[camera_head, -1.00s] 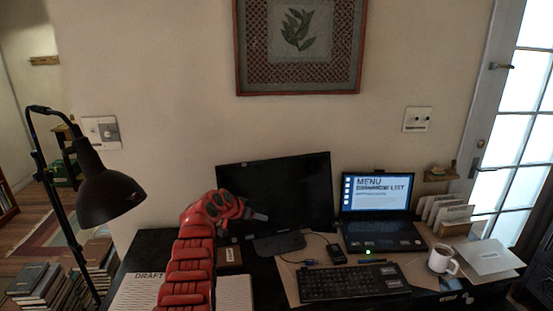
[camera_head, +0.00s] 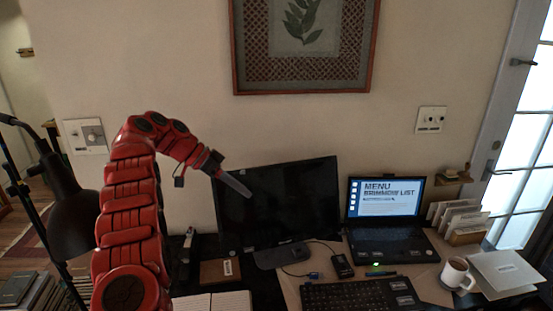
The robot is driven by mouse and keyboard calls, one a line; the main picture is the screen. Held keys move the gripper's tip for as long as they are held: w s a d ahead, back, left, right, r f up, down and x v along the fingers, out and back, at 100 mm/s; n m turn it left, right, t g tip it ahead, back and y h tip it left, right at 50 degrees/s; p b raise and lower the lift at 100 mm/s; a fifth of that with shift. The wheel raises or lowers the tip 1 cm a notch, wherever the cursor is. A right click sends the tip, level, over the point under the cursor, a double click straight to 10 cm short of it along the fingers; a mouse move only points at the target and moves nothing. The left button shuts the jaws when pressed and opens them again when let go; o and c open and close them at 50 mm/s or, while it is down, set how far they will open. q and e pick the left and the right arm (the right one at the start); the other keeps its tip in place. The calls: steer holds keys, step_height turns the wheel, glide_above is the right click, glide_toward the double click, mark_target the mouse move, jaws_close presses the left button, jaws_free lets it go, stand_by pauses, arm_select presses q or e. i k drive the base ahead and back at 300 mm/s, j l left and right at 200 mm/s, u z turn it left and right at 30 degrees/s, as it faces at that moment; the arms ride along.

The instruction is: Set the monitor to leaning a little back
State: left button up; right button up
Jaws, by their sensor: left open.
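The black monitor (camera_head: 290,200) stands on its dark base (camera_head: 283,254) on the desk, in the middle of the head view. Its screen is dark. Its exact tilt is hard to judge from here. My left gripper (camera_head: 236,185) reaches in from the left on the red arm. Its pale fingers overlap the left part of the screen in the picture. I cannot tell whether they touch it. The fingers look nearly edge-on, and nothing is seen between them. My right gripper is not in view.
An open laptop (camera_head: 388,197) stands right of the monitor, with a black keyboard (camera_head: 360,295) in front. A white mug (camera_head: 455,272), letter holder and papers are at right. A black lamp (camera_head: 70,205) stands at left. A wall is close behind the monitor.

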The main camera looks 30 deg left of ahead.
mark_target(294, 202)
steer(key=i+j, duration=0.9)
